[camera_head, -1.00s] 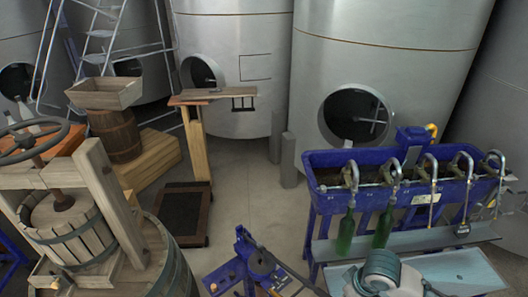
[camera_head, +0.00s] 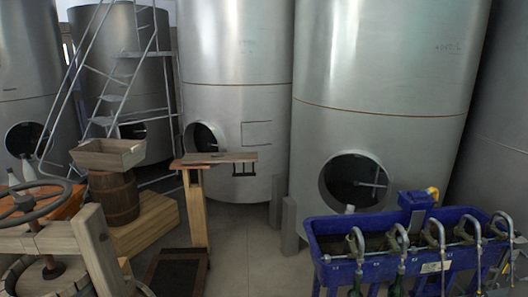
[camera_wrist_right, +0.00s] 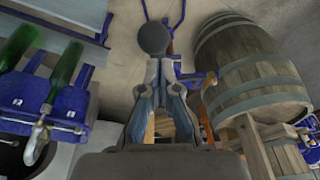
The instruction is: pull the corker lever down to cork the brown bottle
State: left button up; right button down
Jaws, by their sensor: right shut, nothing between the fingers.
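In the right wrist view my right gripper (camera_wrist_right: 160,72) is shut and empty, its fingertips close together. A dark round knob (camera_wrist_right: 152,38), which looks like the end of the corker lever, shows just beyond the fingertips; I cannot tell whether they touch it. Blue parts of what looks like the corker (camera_wrist_right: 190,76) show right of the fingers, partly hidden behind them. I cannot make out the brown bottle in either view. My left gripper is in neither view, and the head view shows no corker.
The blue filling trough (camera_head: 335,238) with several spouts stands at lower right. Green bottles (camera_wrist_right: 66,82) hang at it in the wrist view. A wooden press (camera_head: 95,245) is at left. Steel tanks (camera_head: 235,60) stand behind.

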jog(key=shift+d, duration=0.25)
jog(key=shift+d+f, duration=0.15)
jog(key=shift+d, duration=0.35)
jog(key=shift+d+f, duration=0.15)
jog(key=shift+d, duration=0.1)
jog(key=shift+s+a+f, duration=0.1)
jog(key=shift+f, duration=0.05)
jog(key=shift+s+a+f, duration=0.2)
jog(key=shift+a+f, duration=0.2)
jog(key=shift+s+a+f+b, duration=0.3)
jog(key=shift+f+b, duration=0.15)
jog(key=shift+f, duration=0.1)
jog(key=shift+d+f, duration=0.1)
jog(key=shift+d, duration=0.5)
jog(key=shift+f, duration=0.3)
jog(key=shift+s+f+b, duration=0.15)
jog(key=shift+f+b, duration=0.3)
jog(key=shift+f, duration=0.25)
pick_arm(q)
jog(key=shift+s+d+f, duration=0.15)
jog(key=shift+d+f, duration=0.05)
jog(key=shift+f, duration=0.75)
pick_arm(e)
jog(key=shift+d+f, duration=0.1)
jog(key=shift+f, duration=0.2)
